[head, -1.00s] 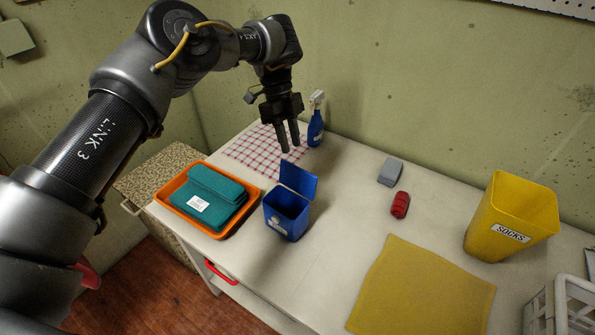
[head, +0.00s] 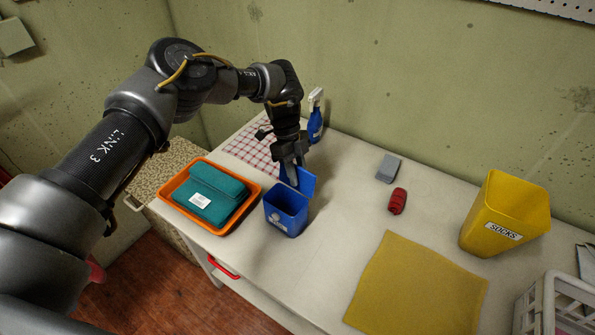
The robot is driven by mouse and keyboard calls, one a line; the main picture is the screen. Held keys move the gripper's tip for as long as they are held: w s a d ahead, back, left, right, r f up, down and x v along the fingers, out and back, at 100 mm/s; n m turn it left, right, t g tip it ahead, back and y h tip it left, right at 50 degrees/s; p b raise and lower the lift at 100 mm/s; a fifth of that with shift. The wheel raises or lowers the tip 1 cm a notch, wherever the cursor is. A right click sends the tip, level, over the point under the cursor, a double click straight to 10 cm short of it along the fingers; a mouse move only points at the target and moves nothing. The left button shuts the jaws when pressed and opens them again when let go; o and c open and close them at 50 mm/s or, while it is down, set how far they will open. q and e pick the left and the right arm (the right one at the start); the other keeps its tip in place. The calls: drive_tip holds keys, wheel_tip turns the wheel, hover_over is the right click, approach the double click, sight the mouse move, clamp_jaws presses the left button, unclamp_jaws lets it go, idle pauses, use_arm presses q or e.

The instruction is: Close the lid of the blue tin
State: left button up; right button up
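The blue tin (head: 287,214) stands upright on the white table, with a white label on its front. Its blue lid (head: 306,181) is hinged at the back and stands up, open. My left gripper (head: 292,182) points down at the lid, its fingers overlapping the lid's upper left part. I cannot tell whether the fingers touch the lid or how far apart they are. My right gripper is not in view.
An orange tray (head: 253,203) with a teal folded cloth (head: 213,190) is left of the tin. A blue spray bottle (head: 315,122) stands behind. A grey block (head: 388,169), red rolled item (head: 397,201), yellow mat (head: 420,290) and yellow SOCKS bin (head: 505,215) are to the right.

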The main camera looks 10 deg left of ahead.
use_arm(q)
clamp_jaws()
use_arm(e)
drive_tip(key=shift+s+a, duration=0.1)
use_arm(q)
drive_tip(key=shift+s+a+r+t+h+p, duration=0.25)
drive_tip(key=shift+s+t+p, duration=0.35)
drive_tip(key=shift+p, duration=0.55)
drive_tip(key=shift+s+a+t+h+p, duration=0.25)
drive_tip(key=shift+t+p, duration=0.2)
drive_tip(key=shift+t, duration=0.25)
drive_tip(key=shift+s+a+f+m+t+h+b, duration=0.25)
drive_tip(key=shift+s+t+h, duration=0.2)
drive_tip(key=shift+t, duration=0.4)
drive_tip(key=shift+s+a+f+m+t+h+b, duration=0.1)
drive_tip(key=shift+s+m+t+h+b, duration=0.3)
drive_tip(key=shift+t, duration=0.45)
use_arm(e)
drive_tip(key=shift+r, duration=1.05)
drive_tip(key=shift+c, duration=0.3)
